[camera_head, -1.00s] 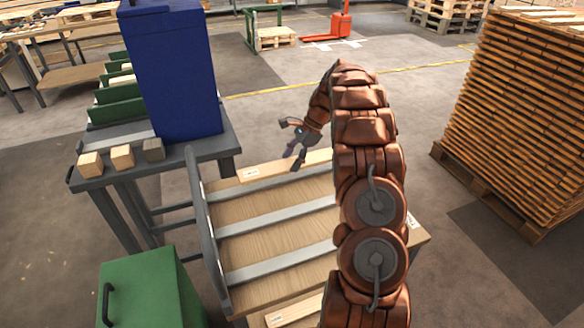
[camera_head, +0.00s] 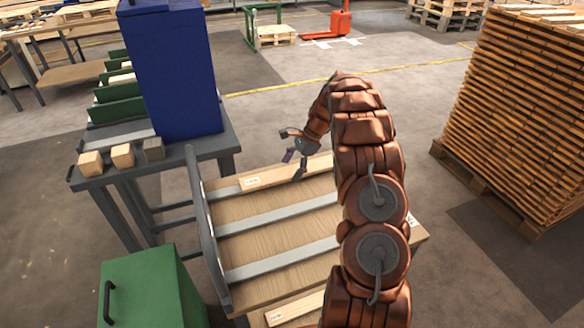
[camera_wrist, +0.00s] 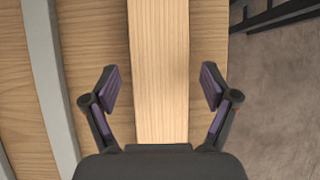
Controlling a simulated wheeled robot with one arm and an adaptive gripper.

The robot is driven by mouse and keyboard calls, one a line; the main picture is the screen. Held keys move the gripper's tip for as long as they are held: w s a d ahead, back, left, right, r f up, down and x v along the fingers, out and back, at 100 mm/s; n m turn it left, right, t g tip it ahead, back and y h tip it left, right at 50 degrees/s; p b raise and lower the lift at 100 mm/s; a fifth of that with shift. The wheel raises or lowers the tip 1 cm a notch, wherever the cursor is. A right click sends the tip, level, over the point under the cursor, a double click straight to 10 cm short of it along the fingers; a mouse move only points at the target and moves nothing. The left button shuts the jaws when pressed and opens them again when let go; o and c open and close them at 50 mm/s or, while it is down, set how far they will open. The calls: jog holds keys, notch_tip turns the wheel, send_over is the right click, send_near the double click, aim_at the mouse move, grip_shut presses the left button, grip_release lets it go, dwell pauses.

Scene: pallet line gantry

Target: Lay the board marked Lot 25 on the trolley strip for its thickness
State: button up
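A pale board (camera_head: 278,177) with a small white label near its left end lies along the far edge of the trolley (camera_head: 265,242), over the farthest grey strip, whose left end shows beside it. The label is too small to read. My gripper (camera_head: 292,154) is over this board. In the wrist view the board (camera_wrist: 160,70) runs between my spread fingers (camera_wrist: 158,88), with a gap on each side; the gripper is open and empty. Two other grey strips (camera_head: 275,217) (camera_head: 280,260) cross the deck and are bare where seen. My arm hides the trolley's right part.
Another labelled board (camera_head: 296,309) lies at the trolley's near side. A blue cabinet (camera_head: 172,70) and several small blocks stand on a grey table (camera_head: 222,142) at left. A green box (camera_head: 150,285) stands front left, stacked boards (camera_head: 515,110) at right.

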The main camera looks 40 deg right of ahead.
jog(key=shift+r, duration=0.15)
jog(key=b+v, duration=0.1)
jog(key=v, duration=1.1)
jog(key=shift+b, duration=0.35)
jog(key=s+a+r+n+g+h, duration=0.1)
jog(key=s+a+r+n, duration=0.25)
jog(key=a, duration=0.55)
jog(key=s+a+r+n+g+h, duration=0.1)
jog(key=s+a+r+n, duration=0.2)
jog(key=s+a, duration=0.35)
jog(key=s+a+r+n+g, duration=0.1)
jog(key=s+a+r+n, duration=0.2)
jog(key=a, duration=0.7)
jog(key=s+a+f+n+h, duration=0.1)
jog(key=s+a+n, duration=0.2)
jog(key=s, duration=0.5)
jog(key=s+a+f+n+h, duration=0.1)
jog(key=s+a+f+n, duration=0.1)
jog(key=s, duration=0.7)
jog(key=s+a+f+n+h, duration=0.1)
jog(key=s+a+f+n, duration=0.1)
jog(key=s+a+n, duration=0.2)
jog(key=s+n, duration=0.2)
jog(key=s, duration=0.2)
jog(key=shift+s+h, duration=0.4)
